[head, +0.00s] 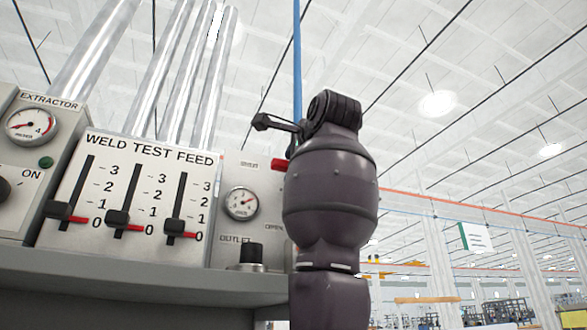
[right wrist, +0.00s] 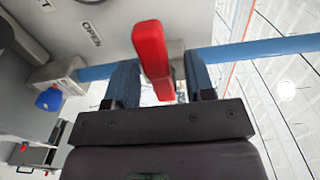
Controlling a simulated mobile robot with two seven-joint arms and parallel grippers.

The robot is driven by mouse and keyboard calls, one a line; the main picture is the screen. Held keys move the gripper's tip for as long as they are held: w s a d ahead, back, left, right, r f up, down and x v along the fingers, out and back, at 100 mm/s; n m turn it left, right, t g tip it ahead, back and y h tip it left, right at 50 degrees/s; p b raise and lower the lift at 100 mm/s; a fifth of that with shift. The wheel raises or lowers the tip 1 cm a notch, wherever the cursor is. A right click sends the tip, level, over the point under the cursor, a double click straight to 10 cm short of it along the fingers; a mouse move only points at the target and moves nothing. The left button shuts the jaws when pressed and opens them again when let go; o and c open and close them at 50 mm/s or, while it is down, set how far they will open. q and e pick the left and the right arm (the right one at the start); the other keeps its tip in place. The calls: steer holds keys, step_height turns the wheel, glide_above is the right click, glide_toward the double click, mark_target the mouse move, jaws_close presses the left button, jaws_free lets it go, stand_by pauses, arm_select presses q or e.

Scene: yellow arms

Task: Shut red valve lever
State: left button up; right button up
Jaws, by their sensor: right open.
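The red valve lever (right wrist: 152,62) shows large in the right wrist view, mounted on the blue pipe (right wrist: 258,48) beside a grey panel. My right gripper (right wrist: 160,68) is open, with one finger on each side of the lever and a visible gap at each side. I cannot tell whether either finger touches it. My left gripper is in neither view.
The weld test feed panel (head: 128,195) with several black sliders stands at left in the head view. A gauge (head: 241,203) and a black outlet knob (head: 250,253) sit close left of my right arm. Right of my arm the near space looks clear.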

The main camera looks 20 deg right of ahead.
steer(key=s+b, duration=0.2)
steer(key=s, duration=0.8)
steer(key=shift+d, duration=0.2)
steer(key=shift+w, duration=0.1)
